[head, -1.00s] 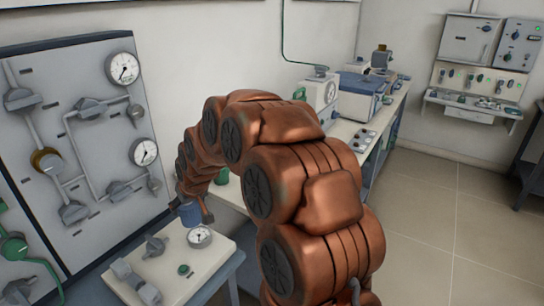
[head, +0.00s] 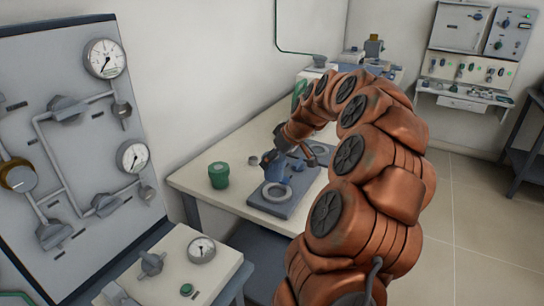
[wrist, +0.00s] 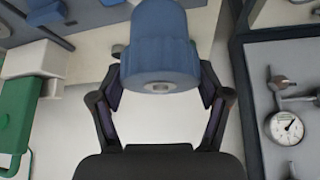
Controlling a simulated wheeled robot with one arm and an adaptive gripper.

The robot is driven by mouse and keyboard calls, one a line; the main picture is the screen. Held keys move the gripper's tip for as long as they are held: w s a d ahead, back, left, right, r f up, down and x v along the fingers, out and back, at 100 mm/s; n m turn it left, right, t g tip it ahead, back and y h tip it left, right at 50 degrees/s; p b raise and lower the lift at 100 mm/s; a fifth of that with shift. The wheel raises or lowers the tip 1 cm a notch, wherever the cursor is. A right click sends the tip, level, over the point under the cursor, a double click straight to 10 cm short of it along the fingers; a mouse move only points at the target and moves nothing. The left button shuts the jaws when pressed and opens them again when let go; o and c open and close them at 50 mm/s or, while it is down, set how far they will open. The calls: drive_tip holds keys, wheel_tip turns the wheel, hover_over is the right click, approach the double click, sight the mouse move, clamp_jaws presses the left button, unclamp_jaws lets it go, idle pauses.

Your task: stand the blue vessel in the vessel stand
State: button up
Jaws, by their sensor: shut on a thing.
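The blue vessel (wrist: 160,48) is held between the two fingers of my gripper (wrist: 160,82), which is shut on it. In the head view the blue vessel (head: 271,166) shows small and partly covered beside my gripper (head: 286,150). It appears at the back left of the vessel stand (head: 287,207), a dark grey plate on the bench with pale rings. The front ring (head: 277,193) looks empty. I cannot tell whether the vessel touches the stand or hangs above it.
A green vessel (head: 219,176) stands on the bench (head: 200,182), left of the stand. A panel with gauges (head: 75,130) fills the left side. Furnaces and equipment (head: 365,58) stand farther back.

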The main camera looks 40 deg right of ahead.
sight(278, 175)
drive_tip(key=shift+s+d, duration=0.15)
drive_tip(key=shift+d, duration=0.35)
drive_tip(key=shift+s+f, duration=0.1)
drive_tip(key=shift+f, duration=1.75)
drive_tip(key=shift+f+b, duration=0.6)
drive_tip(key=shift+f, duration=0.2)
drive_tip(key=shift+r+b, duration=0.1)
drive_tip(key=shift+b, duration=0.35)
drive_tip(key=shift+f+b, duration=0.7)
drive_tip(key=shift+b, duration=0.4)
idle(0.4)
drive_tip(key=o, duration=1.6)
drive_tip(key=shift+s, duration=0.1)
